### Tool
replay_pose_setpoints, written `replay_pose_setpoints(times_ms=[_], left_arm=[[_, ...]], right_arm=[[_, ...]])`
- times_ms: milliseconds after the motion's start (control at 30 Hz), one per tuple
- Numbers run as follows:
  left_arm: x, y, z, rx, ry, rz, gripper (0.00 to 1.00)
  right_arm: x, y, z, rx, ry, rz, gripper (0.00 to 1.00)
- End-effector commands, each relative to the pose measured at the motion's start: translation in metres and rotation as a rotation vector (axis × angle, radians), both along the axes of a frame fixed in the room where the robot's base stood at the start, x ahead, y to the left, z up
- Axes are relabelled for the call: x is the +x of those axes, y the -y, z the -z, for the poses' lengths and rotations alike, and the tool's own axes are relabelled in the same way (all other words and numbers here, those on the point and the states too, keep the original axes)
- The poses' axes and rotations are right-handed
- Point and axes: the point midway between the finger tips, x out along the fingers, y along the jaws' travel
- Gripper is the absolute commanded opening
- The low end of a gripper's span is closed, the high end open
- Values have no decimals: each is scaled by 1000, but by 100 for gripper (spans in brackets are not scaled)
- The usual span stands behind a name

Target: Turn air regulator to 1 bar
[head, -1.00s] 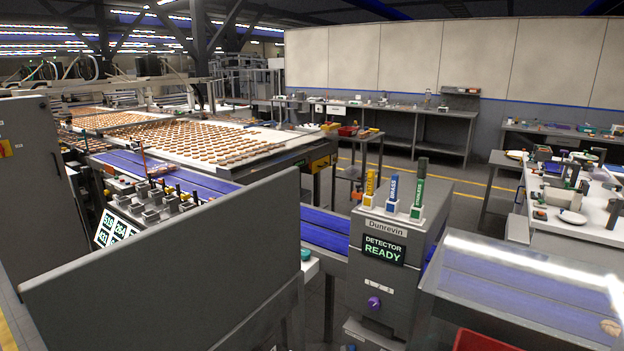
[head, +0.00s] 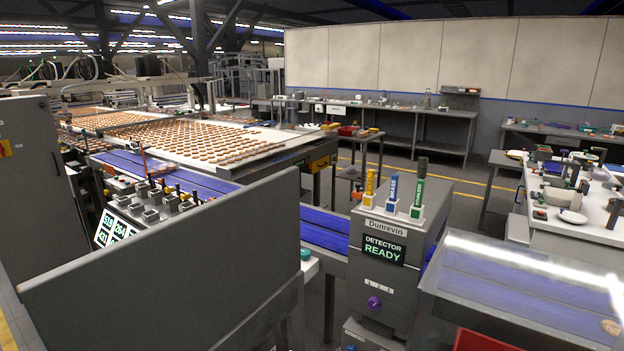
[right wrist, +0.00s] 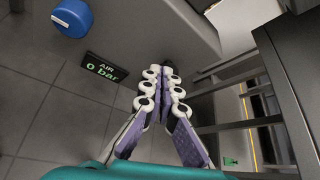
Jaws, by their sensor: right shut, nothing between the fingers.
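In the right wrist view a blue round knob (right wrist: 72,17) sits at the top left, on the grey housing. I take the blue knob beside this display to be the air regulator. My right gripper (right wrist: 168,74) is shut and empty, its fingertips together to the right of the display and apart from the knob.
In the head view a grey detector cabinet (head: 385,280) has a "DETECTOR READY" screen (head: 383,248) and a purple knob (head: 374,302). A grey panel (head: 170,265) stands at the left front. A clear-covered blue conveyor (head: 520,290) lies at the right. Metal rails (right wrist: 240,122) show in the wrist view.

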Motion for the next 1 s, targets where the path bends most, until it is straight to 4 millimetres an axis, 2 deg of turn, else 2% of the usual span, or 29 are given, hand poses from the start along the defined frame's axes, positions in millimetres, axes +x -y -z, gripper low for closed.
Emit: replay_pose_setpoints(times_ms=[200,400,667,900,1000], left_arm=[[0,0,0,0,0,0,0],[0,0,0,0,0,0,0],[0,0,0,0,0,0,0],[0,0,0,0,0,0,0],[0,0,0,0,0,0,0]], right_arm=[[-23,-16,0,0,-1,-3,0],[-34,-23,0,-1,-1,0,0],[-35,-23,0,-1,-1,0,0],[-54,-11,-11,-1,0,-1,0],[-49,-8,-11,-1,0,-1,0]])
